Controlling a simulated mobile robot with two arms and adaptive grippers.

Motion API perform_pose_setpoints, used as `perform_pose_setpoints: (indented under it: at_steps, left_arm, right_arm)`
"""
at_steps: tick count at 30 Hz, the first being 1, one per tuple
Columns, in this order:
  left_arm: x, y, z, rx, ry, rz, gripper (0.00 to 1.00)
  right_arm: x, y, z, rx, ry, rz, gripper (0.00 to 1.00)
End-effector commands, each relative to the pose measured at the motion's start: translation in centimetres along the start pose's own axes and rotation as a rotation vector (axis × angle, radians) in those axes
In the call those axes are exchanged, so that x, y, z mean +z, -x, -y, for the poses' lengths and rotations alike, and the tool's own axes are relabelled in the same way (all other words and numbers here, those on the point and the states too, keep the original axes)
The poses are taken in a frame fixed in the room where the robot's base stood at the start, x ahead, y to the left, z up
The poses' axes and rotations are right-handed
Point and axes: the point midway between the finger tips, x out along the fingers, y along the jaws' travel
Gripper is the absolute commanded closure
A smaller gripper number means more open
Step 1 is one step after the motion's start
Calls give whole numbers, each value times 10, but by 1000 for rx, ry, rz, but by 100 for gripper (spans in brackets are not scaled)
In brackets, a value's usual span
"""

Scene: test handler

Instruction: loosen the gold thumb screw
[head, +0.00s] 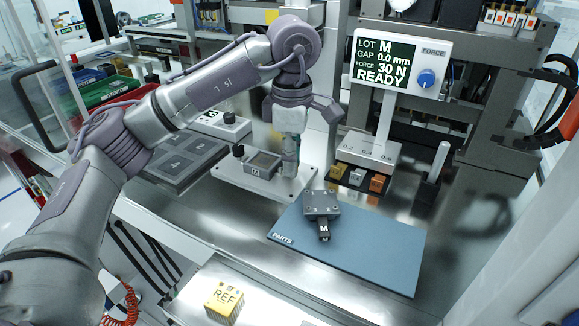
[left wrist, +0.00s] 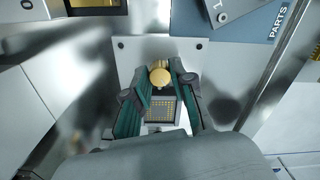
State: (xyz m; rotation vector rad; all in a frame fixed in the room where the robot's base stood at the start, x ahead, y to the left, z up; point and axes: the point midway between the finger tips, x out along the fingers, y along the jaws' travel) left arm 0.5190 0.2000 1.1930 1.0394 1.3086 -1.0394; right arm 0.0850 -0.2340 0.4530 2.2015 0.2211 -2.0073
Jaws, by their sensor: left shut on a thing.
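The gold thumb screw (left wrist: 160,74) shows in the left wrist view as a round knob at the far end of a fixture with a gridded socket (left wrist: 161,110). My left gripper (left wrist: 160,77) has its fingertips closed on either side of the screw. In the head view my left gripper (head: 290,165) points down at the white fixture plate (head: 228,173) and hides the screw. The fixture's dark-framed nest (head: 263,162), labelled M, sits just left of the fingers. My right gripper is in neither view.
A blue PARTS mat (head: 375,245) right of the plate holds a grey part (head: 321,203) marked M. Small blocks (head: 356,177) stand behind it. A display (head: 385,60) reads LOT M, GAP 0.0 mm, FORCE 30 N, READY. A yellow REF block (head: 223,300) is in front.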

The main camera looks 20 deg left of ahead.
Motion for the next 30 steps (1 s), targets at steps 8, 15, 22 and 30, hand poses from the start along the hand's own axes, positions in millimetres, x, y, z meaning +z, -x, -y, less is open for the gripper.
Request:
perform_pose_setpoints:
  at_steps: [8,15,22,30]
  left_arm:
    - [0,0,0,0,18,0,95]
    - [0,0,0,0,260,0,95]
    - [0,0,0,0,294,0,95]
    - [0,0,0,0,489,0,95]
  right_arm:
    - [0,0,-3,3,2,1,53]
    - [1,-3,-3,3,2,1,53]
    - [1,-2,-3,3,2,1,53]
    - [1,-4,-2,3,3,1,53]
